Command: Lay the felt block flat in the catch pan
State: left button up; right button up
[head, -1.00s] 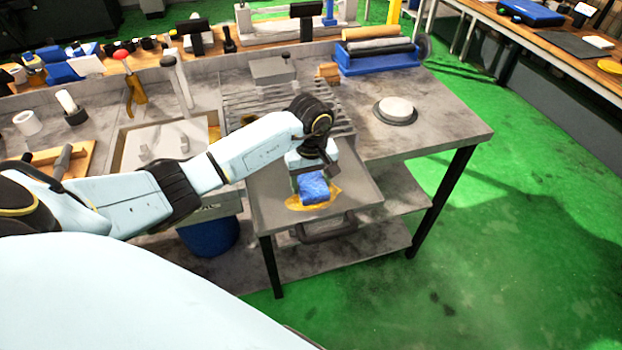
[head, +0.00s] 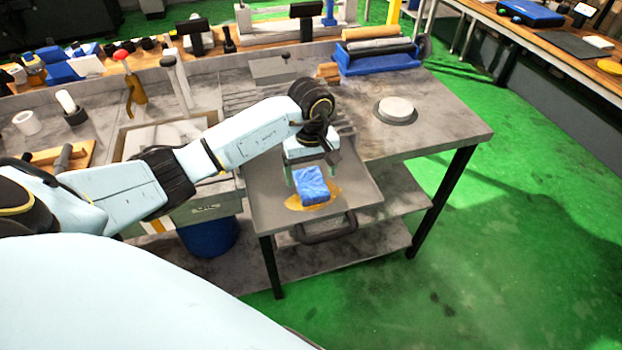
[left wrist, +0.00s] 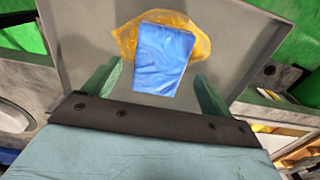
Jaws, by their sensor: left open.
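The felt block is blue (head: 312,186) and lies in the grey catch pan (head: 357,192), on a yellow-orange patch (head: 331,200). In the left wrist view the block (left wrist: 163,58) shows its broad face, with the patch (left wrist: 128,40) around its far part and the pan (left wrist: 82,45) beneath. My left gripper (head: 306,180) is just above and behind the block. Its green fingers (left wrist: 152,85) stand apart on either side of the block's near end, with gaps between. The right gripper does not show.
A slatted grate (head: 240,98) lies behind the pan on the grey bench. A round white disc (head: 397,107) sits to the right, and a blue tray with rolls (head: 377,60) stands behind it. A dark handle (head: 327,231) juts below the pan's front.

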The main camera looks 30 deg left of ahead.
aim_at(311, 182)
pick_arm(q)
notch_tip(311, 182, up, 9)
jog(key=shift+b, duration=0.35)
